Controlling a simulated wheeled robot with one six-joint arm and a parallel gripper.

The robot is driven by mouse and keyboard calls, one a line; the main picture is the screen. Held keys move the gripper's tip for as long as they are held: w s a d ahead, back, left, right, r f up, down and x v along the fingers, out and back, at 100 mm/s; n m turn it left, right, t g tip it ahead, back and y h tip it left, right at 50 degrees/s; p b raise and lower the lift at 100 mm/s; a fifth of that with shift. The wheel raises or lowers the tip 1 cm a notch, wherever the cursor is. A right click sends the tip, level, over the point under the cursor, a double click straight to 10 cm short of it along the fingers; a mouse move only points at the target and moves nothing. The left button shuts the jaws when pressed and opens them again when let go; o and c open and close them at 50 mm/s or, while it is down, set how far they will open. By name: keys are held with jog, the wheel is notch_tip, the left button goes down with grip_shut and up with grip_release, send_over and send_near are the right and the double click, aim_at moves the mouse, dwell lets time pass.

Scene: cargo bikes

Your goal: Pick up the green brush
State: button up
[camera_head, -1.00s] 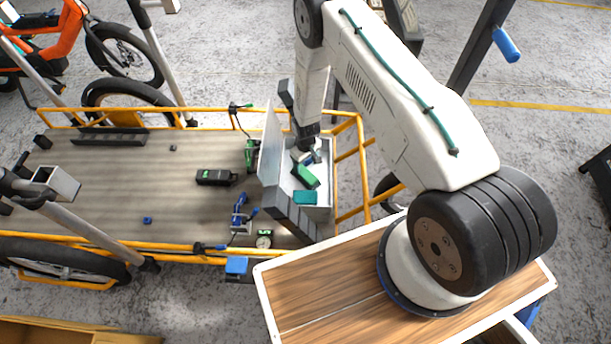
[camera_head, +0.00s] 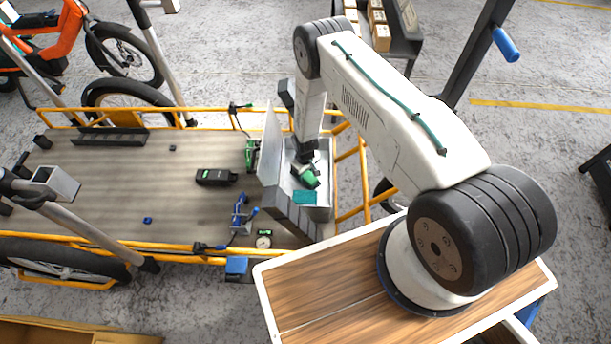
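A green object (camera_head: 311,179), which looks like the brush, is inside the grey open box (camera_head: 325,213) on the cargo bed. My gripper (camera_head: 303,168) reaches down into the box from above, right at the upper left end of the green object. The arm's end and the box's raised lid hide part of the gripper. The fingers are too small and dark to tell whether they are open or shut, or touching the green object.
A teal block (camera_head: 304,197) lies in the box near the green object. The raised lid (camera_head: 270,145) stands at the box's left. A black device (camera_head: 215,177), a blue tool (camera_head: 239,212) and a round gauge (camera_head: 264,239) lie on the wooden bed (camera_head: 110,185). Yellow rails (camera_head: 362,165) edge it.

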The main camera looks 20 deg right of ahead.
jog(key=c, duration=0.5)
jog(key=shift+r, duration=0.1)
notch_tip(320, 180, up, 10)
jog(key=shift+f, duration=0.1)
dwell(0.3)
